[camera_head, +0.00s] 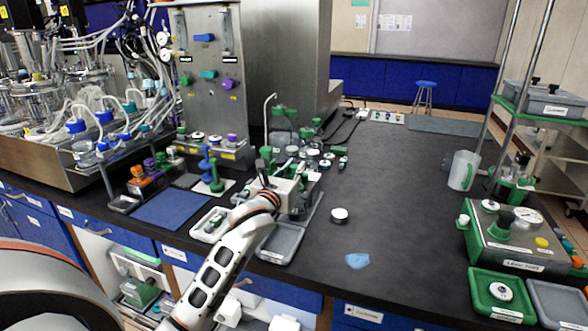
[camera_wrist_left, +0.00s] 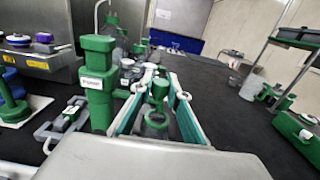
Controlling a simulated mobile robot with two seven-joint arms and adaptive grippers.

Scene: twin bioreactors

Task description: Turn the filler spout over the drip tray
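My left gripper (camera_head: 308,180) reaches over the front of the bench in the head view. In the left wrist view its two teal-padded fingers (camera_wrist_left: 161,78) stand apart. A green knob-topped part (camera_wrist_left: 158,92) shows between them, with no clear grip on it. A labelled green post (camera_wrist_left: 98,82) stands just left of the fingers. A thin bent metal tube (camera_head: 266,115), possibly the filler spout, rises behind the gripper; it also shows in the wrist view (camera_wrist_left: 97,16). A shallow grey tray (camera_head: 281,243), possibly the drip tray, lies near the front edge. My arm hides part of this area.
A small white tray (camera_head: 209,226) and a blue mat (camera_head: 171,208) lie to the left. A black-and-white round piece (camera_head: 339,215) and a light-blue patch (camera_head: 357,261) lie to the right. Green-capped bottles crowd behind the gripper. The bench's right middle is mostly clear.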

